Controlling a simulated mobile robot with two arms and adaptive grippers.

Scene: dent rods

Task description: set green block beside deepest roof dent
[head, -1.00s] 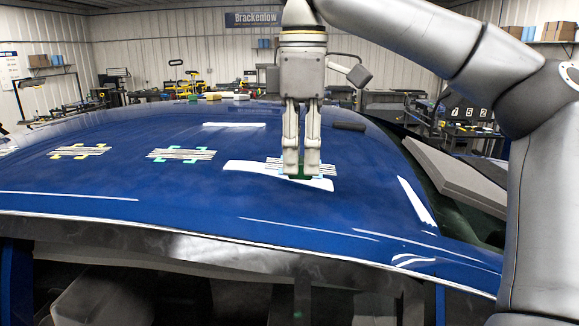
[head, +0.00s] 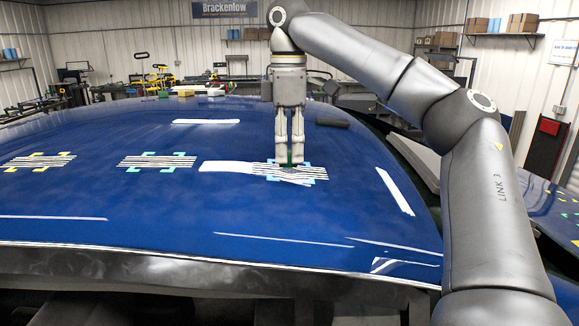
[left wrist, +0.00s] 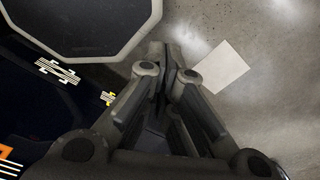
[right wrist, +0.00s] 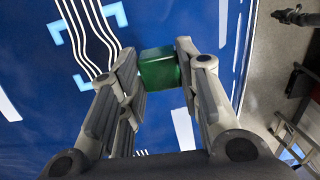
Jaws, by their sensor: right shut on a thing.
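The blue car roof (head: 180,200) carries three striped patches with corner marks: yellow (head: 38,161), teal (head: 157,161) and light blue (head: 305,173). In the right wrist view, the stripes of the light-blue patch (right wrist: 90,35) bend strongly. My right gripper (right wrist: 158,62) is shut on the green block (right wrist: 160,72), just right of this patch in that view. In the head view, the right gripper (head: 290,160) points down at the far edge of the light-blue patch; I cannot tell whether the block touches the roof. My left gripper (left wrist: 168,70) looks shut and empty, away from the roof patches.
White glare strips lie on the roof. A dark bar (head: 332,123) lies right of my right gripper. Free roof lies in front of the patches. Workbenches and shelves stand behind.

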